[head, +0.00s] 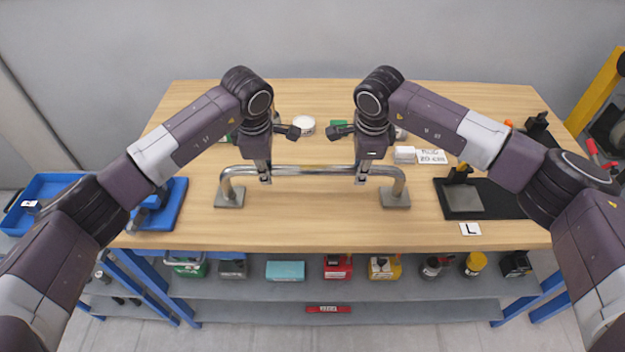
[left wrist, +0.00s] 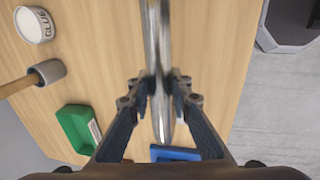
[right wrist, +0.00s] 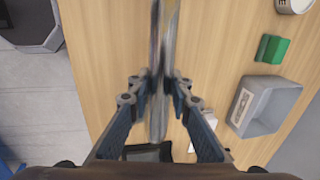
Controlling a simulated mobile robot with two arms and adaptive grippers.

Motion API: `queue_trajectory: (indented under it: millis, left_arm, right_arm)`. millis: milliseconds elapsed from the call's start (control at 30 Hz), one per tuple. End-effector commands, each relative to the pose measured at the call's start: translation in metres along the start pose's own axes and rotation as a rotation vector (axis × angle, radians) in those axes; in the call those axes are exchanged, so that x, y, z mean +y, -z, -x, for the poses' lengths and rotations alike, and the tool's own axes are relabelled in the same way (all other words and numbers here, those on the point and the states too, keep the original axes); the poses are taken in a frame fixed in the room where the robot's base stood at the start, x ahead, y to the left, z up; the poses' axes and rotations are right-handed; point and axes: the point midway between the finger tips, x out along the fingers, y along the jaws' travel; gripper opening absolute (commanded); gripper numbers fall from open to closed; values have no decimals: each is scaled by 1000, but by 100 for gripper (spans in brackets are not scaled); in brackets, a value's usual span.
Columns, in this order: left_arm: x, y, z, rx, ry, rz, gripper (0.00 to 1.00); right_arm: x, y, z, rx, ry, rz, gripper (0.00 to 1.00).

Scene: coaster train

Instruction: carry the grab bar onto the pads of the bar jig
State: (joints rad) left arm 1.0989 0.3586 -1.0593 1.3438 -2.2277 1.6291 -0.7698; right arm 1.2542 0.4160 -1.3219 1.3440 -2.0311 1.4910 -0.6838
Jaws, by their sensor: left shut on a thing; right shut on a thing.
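The grab bar (head: 315,170) is a shiny steel tube with bent ends and square grey end plates, over the middle of the table. My left gripper (head: 265,179) is shut on its left part; the left wrist view shows the tube (left wrist: 157,60) between the fingers. My right gripper (head: 361,179) is shut on its right part, and the tube (right wrist: 158,70) shows between its fingers. I cannot tell whether the end plates touch the table. What looks like the bar jig, a black board (head: 492,200) with a grey pad (head: 463,198), lies to the right, partly hidden by my right arm.
The wooden table (head: 310,230) is clear in front of the bar. A blue tray (head: 170,212) lies at the left edge. A white glue tub (head: 304,124) and green block stand behind the bar. White cards (head: 431,156) and an "L" card (head: 470,229) lie by the board.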

Motion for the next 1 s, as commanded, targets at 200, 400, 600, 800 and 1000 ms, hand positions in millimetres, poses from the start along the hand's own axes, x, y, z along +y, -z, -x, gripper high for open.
queue_trajectory:
  millis: [200,400,600,800,1000]
  left_arm:
    - [4,0,13,-2,-4,1,0]
    - [7,0,28,-1,-4,1,0]
    - [10,0,43,-1,-4,1,0]
    - [11,0,50,-1,-4,1,0]
    - [11,0,50,-1,-4,1,0]
  right_arm:
    - [-4,0,13,-2,4,0,0]
    - [-7,0,28,-2,4,0,0]
    - [-10,0,43,-2,4,0,0]
    - [-11,0,50,-2,3,0,0]
    - [-11,0,50,-2,3,0,0]
